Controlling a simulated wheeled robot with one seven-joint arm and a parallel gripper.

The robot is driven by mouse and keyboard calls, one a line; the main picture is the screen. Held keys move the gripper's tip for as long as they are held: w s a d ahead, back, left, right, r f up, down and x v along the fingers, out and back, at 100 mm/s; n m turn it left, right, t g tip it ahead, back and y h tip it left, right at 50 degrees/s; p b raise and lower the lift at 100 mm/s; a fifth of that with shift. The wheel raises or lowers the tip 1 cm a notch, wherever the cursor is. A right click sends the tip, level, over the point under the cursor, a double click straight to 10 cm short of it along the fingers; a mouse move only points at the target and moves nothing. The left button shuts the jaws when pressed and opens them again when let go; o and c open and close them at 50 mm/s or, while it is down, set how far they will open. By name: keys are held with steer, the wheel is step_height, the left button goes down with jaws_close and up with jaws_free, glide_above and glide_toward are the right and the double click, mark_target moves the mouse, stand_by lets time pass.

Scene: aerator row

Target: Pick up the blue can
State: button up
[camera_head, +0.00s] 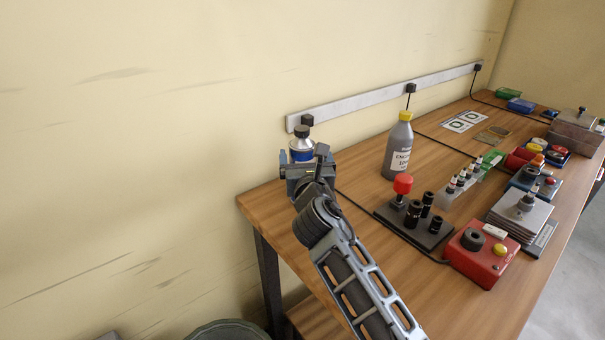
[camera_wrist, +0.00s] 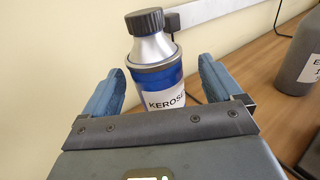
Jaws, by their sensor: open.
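The blue can (camera_head: 301,147) stands upright at the far left corner of the wooden bench, near the wall. It has a dark cap, a silver shoulder and a white label. In the wrist view the can (camera_wrist: 154,58) shows part of the label, reading "KEROSE". My gripper (camera_head: 300,160) is at the can, its body hiding the can's lower part in the head view. In the wrist view my gripper's two blue fingers (camera_wrist: 158,82) are apart, one on each side of the can, with a visible gap on both sides. The can's base is hidden.
A grey bottle with a yellow cap (camera_head: 398,148) stands to the right of the can. A black stand with a red knob (camera_head: 403,184) and a red box (camera_head: 478,256) are nearer. A white power strip (camera_head: 385,99) runs along the wall. The bench's left edge is close to the can.

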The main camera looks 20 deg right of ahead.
steer(key=w+b, duration=0.2)
steer(key=w+f+b, duration=0.1)
steer(key=shift+w+d, duration=0.25)
steer(key=shift+w, duration=0.15)
steer(key=shift+w+d+r, duration=0.1)
steer(key=shift+w+r, duration=0.1)
steer(key=shift+w, duration=0.25)
steer(key=shift+c, duration=0.2)
steer(key=c, duration=1.3)
steer(key=shift+c, duration=0.6)
steer(key=shift+r, duration=0.15)
